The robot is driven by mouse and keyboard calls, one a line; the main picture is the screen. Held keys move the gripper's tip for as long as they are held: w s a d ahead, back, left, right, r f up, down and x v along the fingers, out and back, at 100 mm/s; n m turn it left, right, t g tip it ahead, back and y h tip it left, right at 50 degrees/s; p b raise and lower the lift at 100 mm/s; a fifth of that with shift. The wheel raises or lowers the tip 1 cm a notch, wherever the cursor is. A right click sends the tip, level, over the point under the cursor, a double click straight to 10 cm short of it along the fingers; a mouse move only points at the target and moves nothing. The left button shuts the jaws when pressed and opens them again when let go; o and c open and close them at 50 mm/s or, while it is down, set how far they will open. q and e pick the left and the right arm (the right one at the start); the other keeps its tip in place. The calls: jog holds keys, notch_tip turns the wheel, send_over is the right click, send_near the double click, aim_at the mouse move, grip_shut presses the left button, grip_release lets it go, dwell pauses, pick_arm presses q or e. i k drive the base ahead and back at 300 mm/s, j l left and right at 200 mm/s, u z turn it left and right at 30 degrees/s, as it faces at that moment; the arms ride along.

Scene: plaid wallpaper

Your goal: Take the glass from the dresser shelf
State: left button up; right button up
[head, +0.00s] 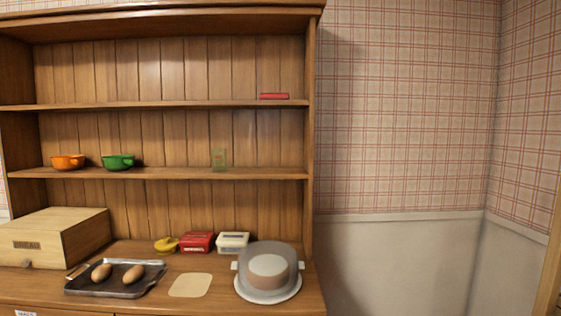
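A clear, greenish glass (219,159) stands upright on the lower shelf (262,173) of the wooden dresser, right of the middle. Nothing stands directly beside it. A green pot (118,162) and an orange pot (68,162) sit further left on the same shelf. Neither of my grippers shows in the head view.
The upper shelf (180,105) holds a flat red item (274,96). On the counter are a wooden bread box (85,233), a tray (148,285) with two brown, egg-shaped items, red (197,242) and white (233,242) containers, and a covered dish (268,271).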

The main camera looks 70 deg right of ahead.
aim_at(219, 156)
jog(key=z, duration=1.85)
jog(key=i+z, duration=0.4)
jog(key=z, duration=0.15)
